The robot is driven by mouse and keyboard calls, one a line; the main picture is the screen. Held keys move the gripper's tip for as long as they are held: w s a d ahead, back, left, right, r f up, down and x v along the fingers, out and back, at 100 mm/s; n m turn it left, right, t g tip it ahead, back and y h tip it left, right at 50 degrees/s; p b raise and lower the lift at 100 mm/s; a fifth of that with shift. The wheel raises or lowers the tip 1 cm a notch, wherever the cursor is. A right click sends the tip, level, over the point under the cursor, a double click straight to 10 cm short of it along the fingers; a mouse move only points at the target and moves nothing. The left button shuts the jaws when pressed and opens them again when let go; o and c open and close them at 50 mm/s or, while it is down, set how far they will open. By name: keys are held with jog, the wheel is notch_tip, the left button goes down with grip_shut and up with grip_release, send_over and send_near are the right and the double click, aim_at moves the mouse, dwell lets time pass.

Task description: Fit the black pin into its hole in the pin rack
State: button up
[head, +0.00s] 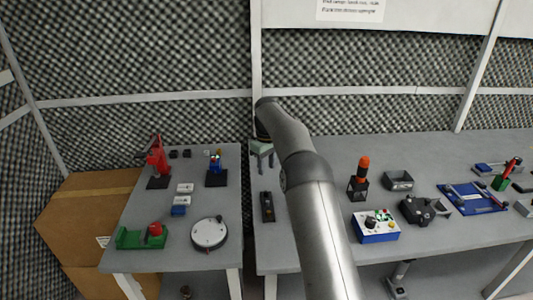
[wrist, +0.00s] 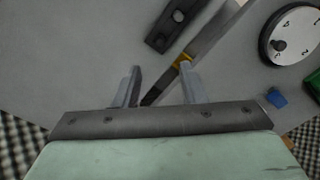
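My gripper (wrist: 161,88) is open in the wrist view, its two fingers apart with nothing clearly held between them. In the head view my gripper (head: 262,148) is partly hidden by my arm, above the back of the gap between the two tables. I cannot pick out the black pin for sure. A small stand with coloured pegs on a black base (head: 217,178), on the left table, may be the pin rack. A dark oblong block with recesses (head: 268,207) lies on the right table's left edge; it also shows in the wrist view (wrist: 178,25).
The left table holds a red device (head: 157,160), a round white dial (head: 209,233) and a green holder (head: 130,238). The right table holds an orange-topped stand (head: 360,182), a blue control box (head: 376,228) and a blue plate (head: 470,199). A gap separates the tables.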

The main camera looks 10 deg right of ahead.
notch_tip(320, 180, up, 6)
jog(key=shift+f+p, duration=0.1)
jog(key=shift+p, duration=0.2)
